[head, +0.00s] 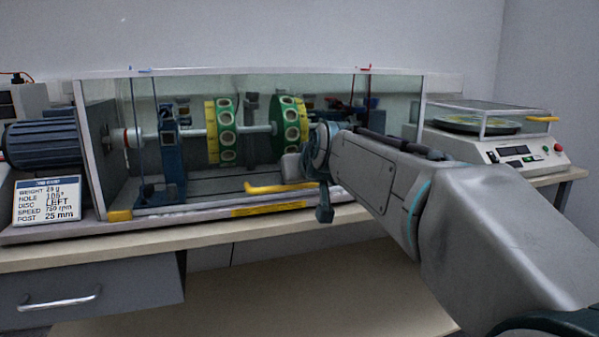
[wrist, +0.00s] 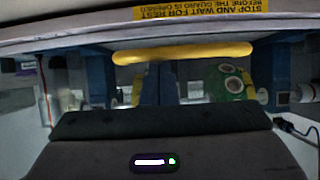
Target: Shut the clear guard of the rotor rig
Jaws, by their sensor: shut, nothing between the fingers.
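The rotor rig's clear guard (head: 345,100) hangs down across the front of the rig. It looks lowered, but I cannot tell whether a small gap is left at its bottom edge. Its yellow handle (head: 280,187) is low at the front, just above the yellow warning label; it also shows in the wrist view (wrist: 182,57). My gripper (head: 291,167) is in front of the guard near the handle. In the wrist view its shut, empty fingers (wrist: 157,75) reach close to the handle; I cannot tell if they touch it. Green and yellow discs (head: 228,130) stand behind the guard.
A blue motor (head: 42,145) and a white data card (head: 48,200) are at the left. The bench's front edge (head: 200,240) and a grey drawer (head: 90,290) lie below the rig.

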